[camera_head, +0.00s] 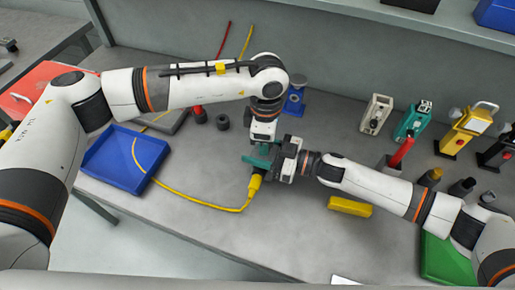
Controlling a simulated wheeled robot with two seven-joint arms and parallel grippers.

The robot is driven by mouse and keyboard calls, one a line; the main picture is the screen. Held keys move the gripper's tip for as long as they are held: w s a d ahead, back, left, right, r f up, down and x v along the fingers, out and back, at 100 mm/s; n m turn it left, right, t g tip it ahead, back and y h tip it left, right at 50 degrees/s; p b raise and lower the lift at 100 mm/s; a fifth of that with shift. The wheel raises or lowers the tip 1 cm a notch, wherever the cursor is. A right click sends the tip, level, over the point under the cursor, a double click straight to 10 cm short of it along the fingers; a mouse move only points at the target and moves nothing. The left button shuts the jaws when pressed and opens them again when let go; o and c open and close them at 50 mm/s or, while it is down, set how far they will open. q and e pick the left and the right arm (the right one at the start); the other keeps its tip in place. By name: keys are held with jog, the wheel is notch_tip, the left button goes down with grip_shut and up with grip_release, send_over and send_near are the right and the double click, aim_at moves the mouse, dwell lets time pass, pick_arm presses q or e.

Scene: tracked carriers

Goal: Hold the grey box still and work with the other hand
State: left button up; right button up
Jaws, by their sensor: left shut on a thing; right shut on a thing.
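My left gripper (264,141) points down at the middle of the table. My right gripper (276,160) comes in from the right and meets it closely. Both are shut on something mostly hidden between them. A teal piece (255,159) shows at the left of the jaws; I cannot tell which gripper bears on it. A yellow plug (254,186) with a yellow cable (205,205) sits just below it. I cannot pick out the grey box for certain. A grey flat thing (172,122) lies partly hidden behind my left arm.
A blue tray (108,160) stands left, the cable crossing it. Beige (376,114), teal (412,121) and yellow (464,131) carriers stand at right. A yellow block (349,207) and green tray (444,262) lie nearer. A blue-based post (295,97) stands behind the grippers. The front middle is clear.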

pick_arm(q)
jog(key=m, duration=0.9)
jog(key=shift+m, duration=0.3)
jog(key=m, duration=0.9)
jog(key=shift+r+m, duration=0.1)
jog(key=shift+m, duration=0.3)
jog(key=o, duration=0.8)
